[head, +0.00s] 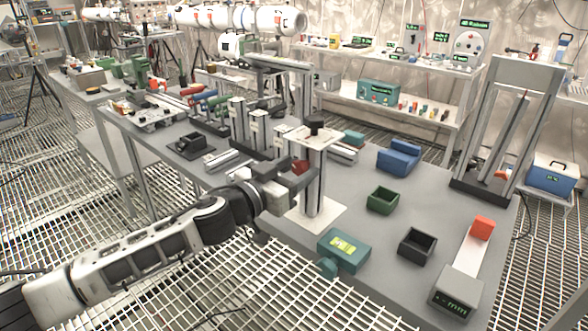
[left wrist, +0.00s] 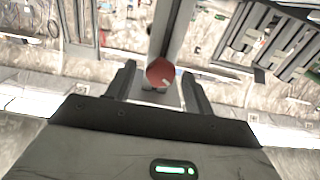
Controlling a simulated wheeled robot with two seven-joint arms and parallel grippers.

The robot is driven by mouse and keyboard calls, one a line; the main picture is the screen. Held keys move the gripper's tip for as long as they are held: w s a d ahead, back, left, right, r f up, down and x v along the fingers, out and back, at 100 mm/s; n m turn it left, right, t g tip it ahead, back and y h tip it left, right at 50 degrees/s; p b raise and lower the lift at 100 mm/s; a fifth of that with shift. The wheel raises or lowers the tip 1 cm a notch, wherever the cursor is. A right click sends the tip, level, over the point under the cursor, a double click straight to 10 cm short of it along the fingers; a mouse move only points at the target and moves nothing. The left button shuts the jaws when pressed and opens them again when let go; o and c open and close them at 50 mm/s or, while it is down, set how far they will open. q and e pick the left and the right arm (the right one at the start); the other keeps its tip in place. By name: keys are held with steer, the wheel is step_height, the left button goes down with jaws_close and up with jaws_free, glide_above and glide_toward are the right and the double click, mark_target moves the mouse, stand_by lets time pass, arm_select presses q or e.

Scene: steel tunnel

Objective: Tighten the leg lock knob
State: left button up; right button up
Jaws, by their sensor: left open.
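A red round knob (head: 300,167) sits on the side of a grey upright leg (head: 316,190), which stands on a white square base plate (head: 318,217) and carries a plate with a black knob on top. My left gripper (head: 298,178) is at the knob, with its fingers open. In the left wrist view, the red knob (left wrist: 160,72) lies between the two spread fingers (left wrist: 158,85), with a gap showing on each side. The leg (left wrist: 172,30) runs behind it. My right gripper is not in view.
The grey bench holds a teal box (head: 343,251), a dark open box (head: 417,245), a green open box (head: 382,200) and a blue block (head: 399,156) to the right. Upright grey blocks (head: 256,130) crowd the bench behind my gripper. A tall grey frame (head: 508,130) stands at the right.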

arm_select(q)
steer(key=shift+c, duration=0.3)
steer(key=c, duration=0.9)
